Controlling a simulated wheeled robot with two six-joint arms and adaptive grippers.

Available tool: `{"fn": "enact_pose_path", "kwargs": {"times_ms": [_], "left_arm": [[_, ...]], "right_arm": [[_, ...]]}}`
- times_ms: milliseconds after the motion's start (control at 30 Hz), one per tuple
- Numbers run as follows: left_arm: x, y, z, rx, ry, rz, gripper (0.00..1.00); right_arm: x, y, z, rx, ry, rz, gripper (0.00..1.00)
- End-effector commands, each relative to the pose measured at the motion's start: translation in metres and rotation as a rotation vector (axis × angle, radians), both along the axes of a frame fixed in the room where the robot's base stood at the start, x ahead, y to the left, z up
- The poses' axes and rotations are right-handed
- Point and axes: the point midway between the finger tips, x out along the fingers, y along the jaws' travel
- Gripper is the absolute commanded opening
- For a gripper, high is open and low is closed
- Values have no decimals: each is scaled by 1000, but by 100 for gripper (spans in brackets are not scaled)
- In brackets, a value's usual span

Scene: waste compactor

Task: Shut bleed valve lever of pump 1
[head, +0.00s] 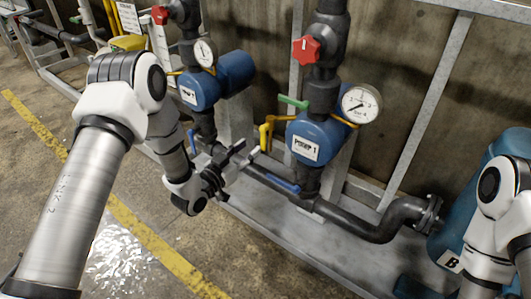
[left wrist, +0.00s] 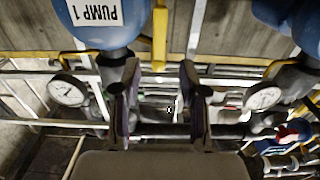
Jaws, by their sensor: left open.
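Pump 1 (head: 322,130) is a blue body with a white label, right of centre in the head view. It shows upside down in the left wrist view (left wrist: 105,35). A yellow lever (head: 265,136) hangs down at its left side; it appears to be the bleed valve lever. My left gripper (head: 247,153) is open, just left of and slightly below this lever, fingers pointing towards it. In the left wrist view the yellow lever (left wrist: 160,38) stands beyond and between the open fingertips (left wrist: 160,72). I see no contact. My right gripper is out of view.
A green handle (head: 293,102), a red handwheel (head: 306,49) and a gauge (head: 361,103) sit around pump 1. A blue lever (head: 283,184) is on the pipe below. Another blue pump (head: 202,90) stands left. A wet patch (head: 125,260) lies on the floor.

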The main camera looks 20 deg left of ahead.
Motion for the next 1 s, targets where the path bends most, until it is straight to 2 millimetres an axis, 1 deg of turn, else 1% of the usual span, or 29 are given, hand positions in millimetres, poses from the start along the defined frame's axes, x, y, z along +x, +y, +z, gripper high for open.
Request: {"fn": "enact_pose_path", "kwargs": {"times_ms": [133,300,433,533,733,767,800,867,1000], "left_arm": [[16,-6,2,3,-2,-2,43],[47,-18,2,3,-1,-2,43],[65,-24,1,2,0,0,43],[71,-27,2,1,4,0,43],[72,-27,2,0,4,0,43],[72,-27,2,0,4,0,36],[72,-27,2,0,4,0,21],[72,-27,2,0,4,1,0],[72,-27,2,0,4,1,0]], "right_arm": [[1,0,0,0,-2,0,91],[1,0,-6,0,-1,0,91],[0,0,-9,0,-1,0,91],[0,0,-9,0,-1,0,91],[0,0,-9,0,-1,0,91],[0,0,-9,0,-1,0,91],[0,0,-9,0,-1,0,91],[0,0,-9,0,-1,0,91],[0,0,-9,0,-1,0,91]]}}
